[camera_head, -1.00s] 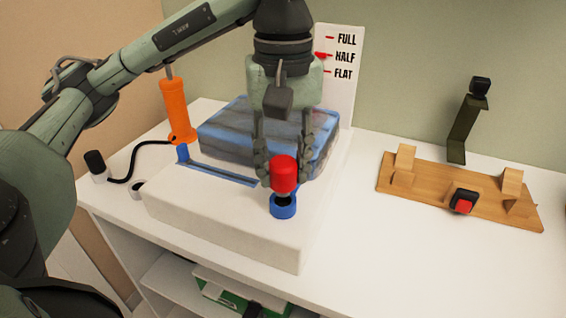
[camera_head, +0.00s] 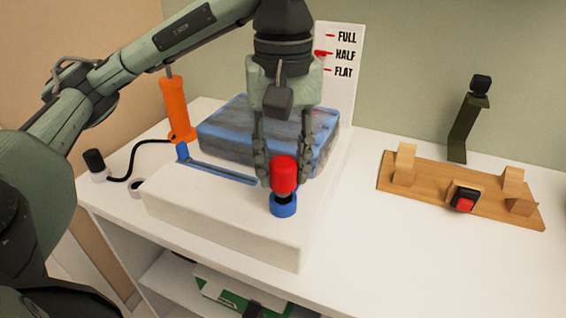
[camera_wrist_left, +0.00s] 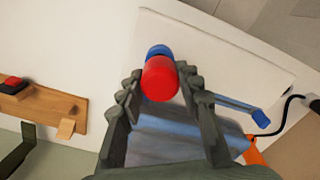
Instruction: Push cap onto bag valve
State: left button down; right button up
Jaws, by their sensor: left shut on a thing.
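The red cap (camera_head: 284,174) is between the fingertips of my left gripper (camera_head: 284,176), which is shut on it. The cap is upright, right above the blue valve (camera_head: 283,205) at the front of the white block. A dark band shows between cap and valve; I cannot tell whether they touch. In the left wrist view the red cap (camera_wrist_left: 160,79) sits between the fingers (camera_wrist_left: 159,82) and covers part of the blue valve (camera_wrist_left: 159,51). The blue-grey bag (camera_head: 225,133) lies behind, partly hidden by the gripper. My right gripper is not in view.
An orange pump (camera_head: 175,105) with a black hose stands at the left. A sign (camera_head: 344,57) reads FULL, HALF, FLAT, with a red pointer near HALF. A wooden board (camera_head: 430,186) with a red button (camera_head: 464,204) lies at the right. White counter is bare between them.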

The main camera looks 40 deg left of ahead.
aim_at(283, 162)
pick_arm(q)
jog(key=shift+f+b, duration=1.2)
jog(key=shift+f, duration=0.15)
jog(key=c, duration=1)
grip_release()
jog(key=shift+r, duration=0.1)
jog(key=shift+r, duration=6.05)
